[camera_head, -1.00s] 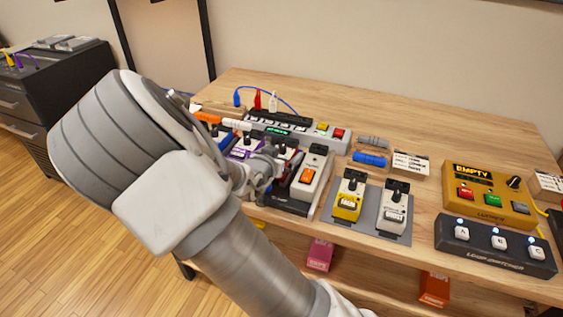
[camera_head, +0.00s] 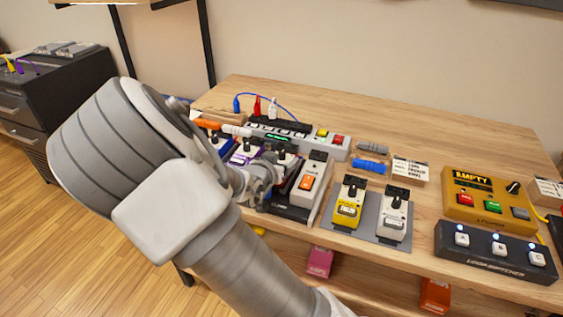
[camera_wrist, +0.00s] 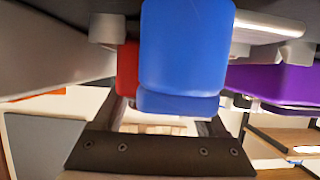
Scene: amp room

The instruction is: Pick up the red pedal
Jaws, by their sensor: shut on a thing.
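The red pedal (camera_wrist: 127,70) shows in the wrist view as a narrow red strip. A smooth blue rounded block (camera_wrist: 185,50) at the centre hides most of it. In the head view my gripper (camera_head: 266,187) is low at the front of the crowded pedalboard, between the purple pedal (camera_head: 243,154) and the white pedal with an orange switch (camera_head: 312,183). It is shut on the red pedal, though its fingertips and the contact are mostly hidden. My own wrist and gripper cover the red pedal's body in the head view.
The white pedal stands close to the right of my gripper. A yellow pedal (camera_head: 348,203) and another white pedal (camera_head: 394,213) stand on a grey plate further right. A long power strip (camera_head: 310,141) lies behind.

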